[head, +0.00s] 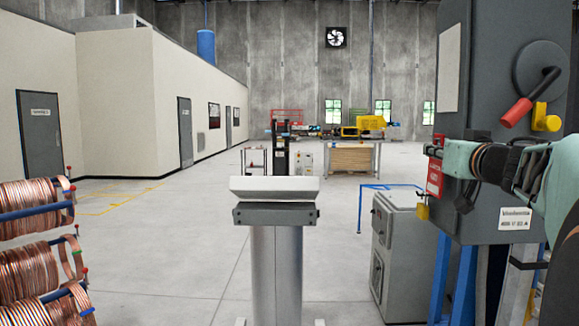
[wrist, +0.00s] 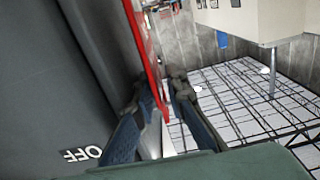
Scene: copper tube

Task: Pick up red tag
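The red tag (head: 434,178) hangs on the left edge of the grey switch cabinet in the head view, with its lettered face showing. In the wrist view the red tag (wrist: 146,45) appears nearly edge-on as a narrow red strip running down between the fingers. My gripper (head: 437,150) reaches in from the right across the cabinet front, at the tag's upper part. In the wrist view the two dark fingers of my gripper (wrist: 164,92) stand on either side of the tag, tips close to it. Whether both tips press on it cannot be told.
The grey cabinet (head: 490,95) carries a red-handled lever (head: 527,98) and stands close beside my arm. Copper coils (head: 35,245) are on a rack at the left. Open floor lies ahead.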

